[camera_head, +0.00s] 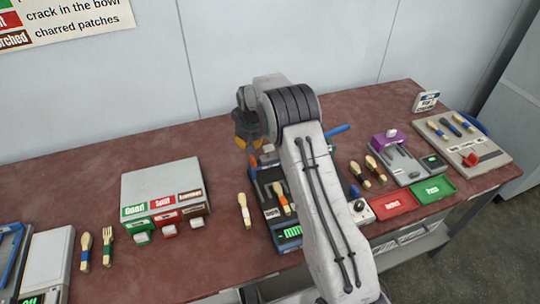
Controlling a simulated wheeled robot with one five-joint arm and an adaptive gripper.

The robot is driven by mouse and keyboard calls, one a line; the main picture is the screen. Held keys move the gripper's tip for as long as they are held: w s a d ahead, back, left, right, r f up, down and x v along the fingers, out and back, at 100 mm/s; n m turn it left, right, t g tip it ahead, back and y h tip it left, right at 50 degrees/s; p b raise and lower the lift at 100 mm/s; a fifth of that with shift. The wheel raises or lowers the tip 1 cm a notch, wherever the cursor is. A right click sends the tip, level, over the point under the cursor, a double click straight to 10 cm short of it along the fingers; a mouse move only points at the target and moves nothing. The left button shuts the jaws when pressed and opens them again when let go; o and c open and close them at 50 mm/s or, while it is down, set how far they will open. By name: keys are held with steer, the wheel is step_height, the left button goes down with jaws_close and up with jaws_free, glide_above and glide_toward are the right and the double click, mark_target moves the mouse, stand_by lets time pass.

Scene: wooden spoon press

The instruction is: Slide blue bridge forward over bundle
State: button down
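My gripper (252,150) hangs at the left of my raised arm, above the back edge of a dark blue press (288,233). Its fingers are small and dark, so I cannot tell whether they are open or shut. A spoon with a pale handle (283,198) lies in the press. A blue bar (337,130) sticks out behind my arm on the right. A blue frame (10,257) is cut off at the left picture edge. I cannot tell which blue part is the bridge, and no clear bundle shows. My arm hides the press's right side.
A sorting box (160,180) with labelled slots stands left of the press. A loose spoon (244,210) lies between them. Red (393,203) and green (434,189) trays, a purple-topped device (388,141) and a board of utensils (490,150) fill the right side.

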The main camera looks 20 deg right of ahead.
mark_target(252, 156)
steer(key=shift+f, duration=0.25)
steer(key=shift+f+b, duration=0.85)
steer(key=shift+f, duration=0.05)
steer(key=shift+s+f, duration=0.15)
steer(key=shift+s, duration=0.05)
steer(key=shift+s+b, duration=0.2)
steer(key=shift+b, duration=0.15)
steer(key=shift+s+b, duration=0.85)
steer(key=shift+s, duration=0.3)
steer(key=shift+s+r+b, duration=0.2)
steer(key=shift+s+b, duration=1.55)
steer(key=shift+s, duration=0.85)
steer(key=shift+w, duration=0.25)
